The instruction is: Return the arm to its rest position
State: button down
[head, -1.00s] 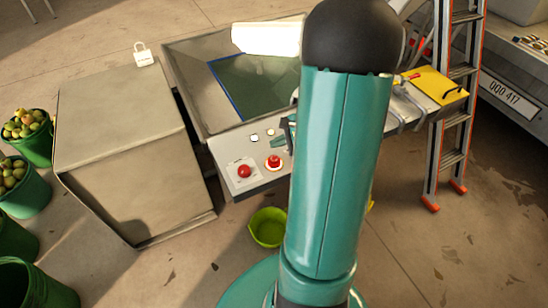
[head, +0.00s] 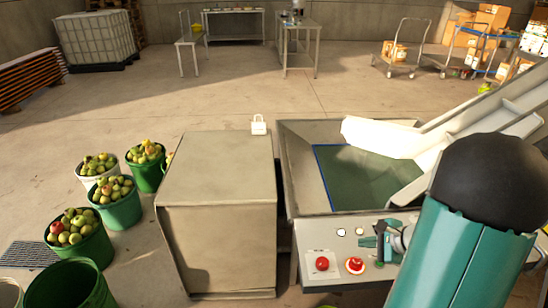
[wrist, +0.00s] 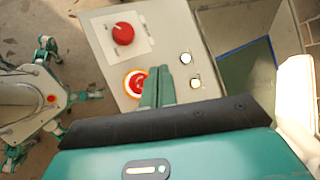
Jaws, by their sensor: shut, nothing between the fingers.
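My gripper (head: 368,242) is over the right part of the grey control panel (head: 304,246), with my teal arm at the right. In the wrist view its two teal fingers (wrist: 158,84) are together, with nothing between them. They overlap the red mushroom button (wrist: 136,84) with its bright ring; whether they touch it I cannot tell. In the head view that button (head: 355,265) is in plain sight just below the fingers. A red knob (head: 321,264) is left of it, and two small white buttons (head: 341,232) are above.
Behind the panel is a metal hopper (head: 301,183) with a white chute (head: 470,132). A metal box (head: 222,170) with a white padlock-shaped item (head: 259,124) stands left. Buckets of apples (head: 80,240) stand farther left. The floor behind is open.

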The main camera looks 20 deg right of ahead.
jog(key=a+r+n+g+y, duration=0.1)
jog(key=a+r+n+g, duration=0.1)
jog(key=a+r+n, duration=0.45)
jog(key=a+r+n+g, duration=0.2)
jog(key=a+r+n, duration=0.2)
jog(key=a, duration=0.6)
jog(key=s+a+r+n+t+h, duration=0.1)
jog(key=s+a+r+n+h, duration=0.3)
jog(key=s+a+r+n, duration=0.5)
jog(key=shift+s+a+r+n+h, duration=0.3)
jog(key=shift+a+r+n+h, duration=0.15)
jog(key=shift+a+n, duration=0.7)
jog(key=shift+d, duration=0.3)
